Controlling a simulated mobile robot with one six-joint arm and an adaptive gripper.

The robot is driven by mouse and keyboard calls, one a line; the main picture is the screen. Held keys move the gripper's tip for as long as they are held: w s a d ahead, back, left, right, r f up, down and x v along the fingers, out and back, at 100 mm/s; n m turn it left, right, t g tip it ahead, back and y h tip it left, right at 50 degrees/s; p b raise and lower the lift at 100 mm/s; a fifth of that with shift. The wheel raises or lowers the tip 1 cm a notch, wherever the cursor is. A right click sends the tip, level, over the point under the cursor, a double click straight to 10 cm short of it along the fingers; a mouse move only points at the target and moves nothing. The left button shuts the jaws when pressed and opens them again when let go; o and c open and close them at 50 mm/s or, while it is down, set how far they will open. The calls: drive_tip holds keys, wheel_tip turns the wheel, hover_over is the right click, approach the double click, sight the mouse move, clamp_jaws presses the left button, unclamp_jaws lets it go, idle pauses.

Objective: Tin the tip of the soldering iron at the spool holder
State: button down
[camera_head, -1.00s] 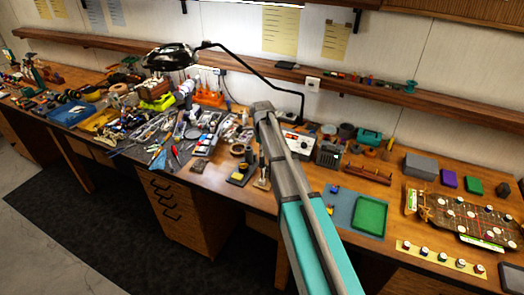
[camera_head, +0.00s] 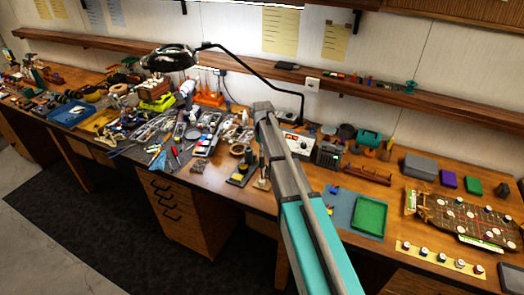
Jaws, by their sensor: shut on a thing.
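My arm (camera_head: 292,190) rises from the bottom edge and crosses the middle of the view in front of the bench. Its far end and my gripper are hidden behind the nearer links, so I cannot see what it holds. A small dark stand with a yellow part (camera_head: 243,172), which looks like a soldering iron stand, is just left of my arm. A white box with dials (camera_head: 297,143), perhaps the soldering station, is just right of it. I cannot make out the soldering iron, its tip or the spool holder for certain.
The wooden bench (camera_head: 335,172) is crowded with tools left of my arm. A green tray (camera_head: 370,217) lies on a blue-grey mat (camera_head: 343,207) at the right. A brown rack (camera_head: 366,173) stands behind it. A lamp (camera_head: 170,58) overhangs the bench.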

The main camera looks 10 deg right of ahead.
drive_tip(key=shift+r+p, duration=2.7)
drive_tip(key=shift+r, duration=0.15)
